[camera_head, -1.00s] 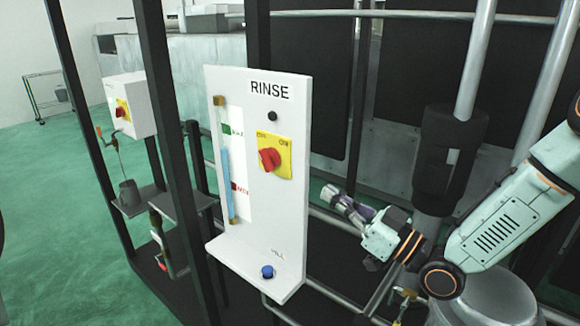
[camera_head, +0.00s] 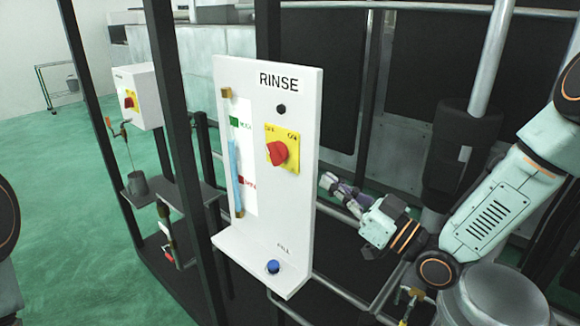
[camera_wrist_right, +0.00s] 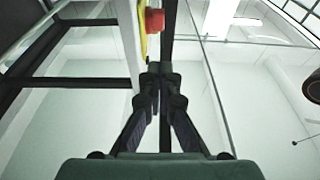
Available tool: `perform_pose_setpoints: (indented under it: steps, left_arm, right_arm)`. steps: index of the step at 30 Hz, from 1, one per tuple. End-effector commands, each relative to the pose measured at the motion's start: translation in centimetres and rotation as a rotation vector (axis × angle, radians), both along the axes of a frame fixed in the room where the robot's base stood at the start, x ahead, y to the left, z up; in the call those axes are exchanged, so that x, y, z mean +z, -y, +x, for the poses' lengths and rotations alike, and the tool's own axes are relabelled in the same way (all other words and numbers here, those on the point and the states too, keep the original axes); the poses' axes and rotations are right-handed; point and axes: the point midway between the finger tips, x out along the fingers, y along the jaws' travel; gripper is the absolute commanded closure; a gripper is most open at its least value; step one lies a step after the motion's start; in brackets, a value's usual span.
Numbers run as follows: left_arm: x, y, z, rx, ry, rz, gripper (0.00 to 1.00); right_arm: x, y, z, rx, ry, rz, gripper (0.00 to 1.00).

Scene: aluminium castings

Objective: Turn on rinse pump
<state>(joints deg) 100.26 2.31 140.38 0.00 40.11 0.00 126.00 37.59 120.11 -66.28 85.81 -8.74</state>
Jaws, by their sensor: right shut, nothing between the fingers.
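The white rinse panel (camera_head: 290,205) stands upright in the middle of the head view, labelled RINSE. On it, a red rotary knob (camera_head: 277,153) sits on a yellow plate (camera_head: 290,136) marked with OFF and ON. In the right wrist view the red knob (camera_wrist_right: 155,20) shows at the top, beyond the fingertips. My right gripper (camera_head: 328,181) is just right of the panel's edge, lower than the knob and apart from it. Its fingers (camera_wrist_right: 160,75) are shut together and empty. My left gripper is not in view; only a dark part of my left arm shows at the left edge.
A black button (camera_head: 281,109) is above the knob. A blue FILL button (camera_head: 273,267) is on the panel's lower ledge. A sight tube (camera_head: 235,165) runs down the panel's left side. Another switch box (camera_head: 136,96) hangs at left. Dark posts and metal pipes surround the panel.

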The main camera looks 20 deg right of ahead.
Motion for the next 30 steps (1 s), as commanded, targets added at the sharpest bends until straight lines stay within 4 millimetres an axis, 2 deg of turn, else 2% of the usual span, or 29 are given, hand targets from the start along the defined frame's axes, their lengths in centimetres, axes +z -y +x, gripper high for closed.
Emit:
perform_pose_setpoints:
  steps: [19,25,30]
  left_arm:
    - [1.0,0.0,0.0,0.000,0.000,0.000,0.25]
    - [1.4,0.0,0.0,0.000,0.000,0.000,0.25]
    - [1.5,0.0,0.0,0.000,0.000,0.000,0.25]
  right_arm:
    - [2.2,-4.4,6.5,0.004,0.002,-0.003,1.00]
    - [0.8,-5.5,8.4,0.002,0.000,-0.002,1.00]
    - [0.2,-6.0,9.3,0.000,0.001,0.001,1.00]
